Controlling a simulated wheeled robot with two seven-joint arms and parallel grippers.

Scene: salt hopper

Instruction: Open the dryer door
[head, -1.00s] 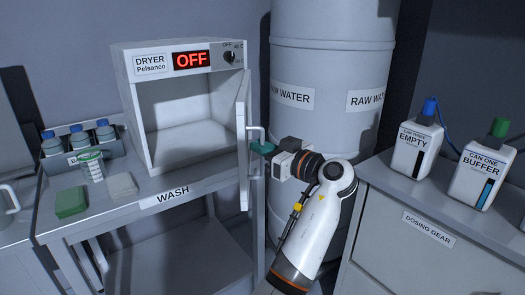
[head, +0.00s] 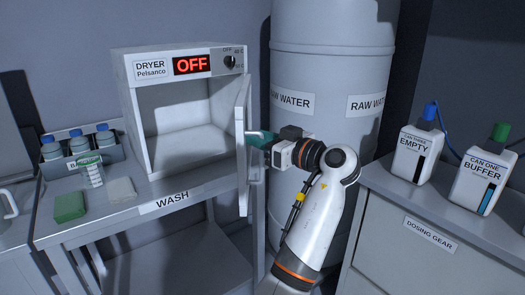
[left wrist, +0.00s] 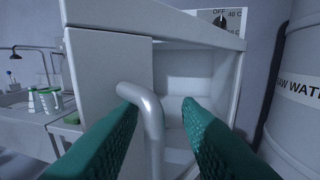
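The dryer (head: 222,90) is a white box on the wash bench, with a lit red OFF display. Its door (head: 241,150) stands swung wide open on the right side, and the empty inside shows. In the left wrist view the door (left wrist: 108,75) carries a grey bent bar handle (left wrist: 150,112). My left gripper (head: 258,140) is at the outer face of the door. In the left wrist view its teal fingers (left wrist: 160,106) are apart, with the handle between them, closer to the left finger. Whether that finger touches it I cannot tell. My right gripper is not in view.
A raw water drum (head: 330,75) stands close behind my left arm. A green block (head: 70,207), a pale block (head: 121,190) and a basket of blue-capped bottles (head: 80,155) are on the bench (head: 170,202). Two cans (head: 418,150) stand on the cabinet at the right.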

